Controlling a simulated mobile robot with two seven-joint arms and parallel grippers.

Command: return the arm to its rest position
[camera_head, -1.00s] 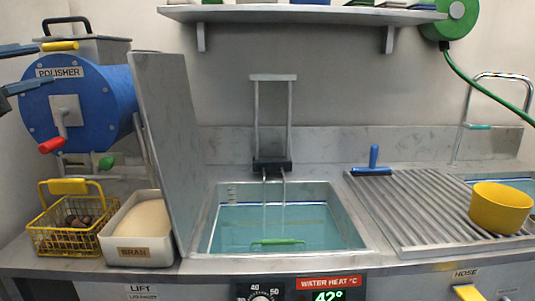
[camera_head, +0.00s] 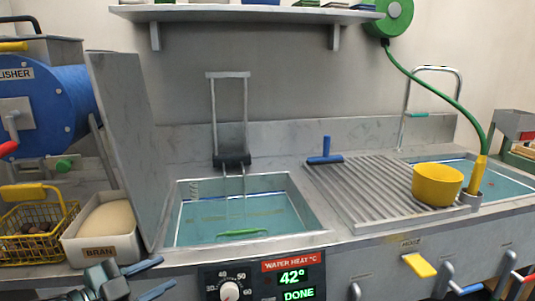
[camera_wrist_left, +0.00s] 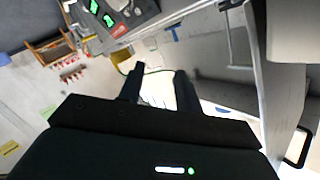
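My left gripper (camera_head: 152,278) is low in the head view, in front of the counter's edge below the bran box. Its two fingers are apart with nothing between them. The left wrist view also shows the fingers (camera_wrist_left: 160,88) spread and empty, with the room lying tilted behind them. My right gripper is not in view.
The bran box (camera_head: 100,245), a yellow wire basket (camera_head: 38,232) with chestnuts and the blue polisher (camera_head: 50,110) stand at the left. A water basin (camera_head: 310,222) is in the middle. A yellow bowl (camera_head: 437,184) sits on the ribbed drainboard (camera_head: 350,195).

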